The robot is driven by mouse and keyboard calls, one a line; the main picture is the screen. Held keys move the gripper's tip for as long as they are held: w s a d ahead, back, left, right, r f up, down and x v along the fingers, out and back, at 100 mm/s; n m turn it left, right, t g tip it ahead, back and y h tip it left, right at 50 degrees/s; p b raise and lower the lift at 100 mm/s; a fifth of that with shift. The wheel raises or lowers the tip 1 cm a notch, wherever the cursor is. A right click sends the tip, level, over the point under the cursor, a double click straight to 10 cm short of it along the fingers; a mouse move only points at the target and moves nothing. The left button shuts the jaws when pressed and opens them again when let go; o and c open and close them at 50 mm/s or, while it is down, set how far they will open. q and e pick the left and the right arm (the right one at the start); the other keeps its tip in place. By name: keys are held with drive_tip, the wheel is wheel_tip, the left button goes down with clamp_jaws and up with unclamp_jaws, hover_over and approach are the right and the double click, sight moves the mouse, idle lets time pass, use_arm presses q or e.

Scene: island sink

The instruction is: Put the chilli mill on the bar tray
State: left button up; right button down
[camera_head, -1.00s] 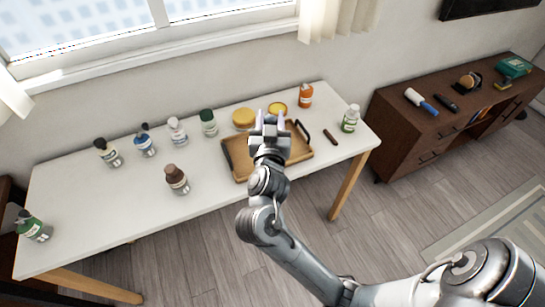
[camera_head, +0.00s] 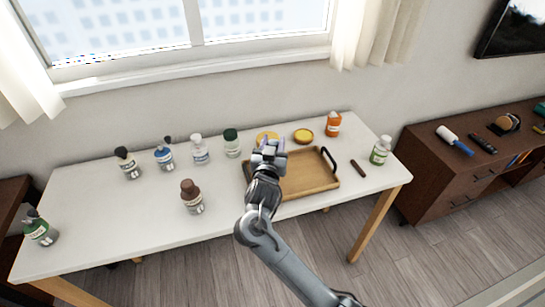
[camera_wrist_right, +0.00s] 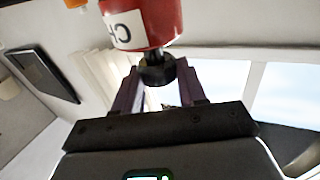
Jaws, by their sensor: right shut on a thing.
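The chilli mill (camera_wrist_right: 143,22) shows in the right wrist view as a red body with a white label and a black neck. My right gripper (camera_wrist_right: 157,72) is shut on that black neck. In the head view the right gripper (camera_head: 270,150) appears over the back left part of the bar tray, and it hides the mill there. I cannot tell its height above the tray. The bar tray (camera_head: 312,175) is a light brown wooden tray with dark handles, and its visible floor is bare. My left gripper is not in view.
A brown-capped bottle (camera_head: 192,198) stands left of the tray. Several bottles line the back left of the white table (camera_head: 130,220). Yellow-lidded jars (camera_head: 303,136) and an orange bottle (camera_head: 333,124) stand behind the tray.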

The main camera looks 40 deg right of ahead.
drive_tip(key=shift+w+f, duration=0.2)
drive_tip(key=shift+f, duration=0.05)
wheel_tip(320, 180, down, 4)
drive_tip(key=shift+r+b, duration=0.15)
drive_tip(key=shift+b, duration=0.7)
drive_tip(key=c, duration=0.6)
unclamp_jaws()
drive_tip(key=shift+f, duration=0.2)
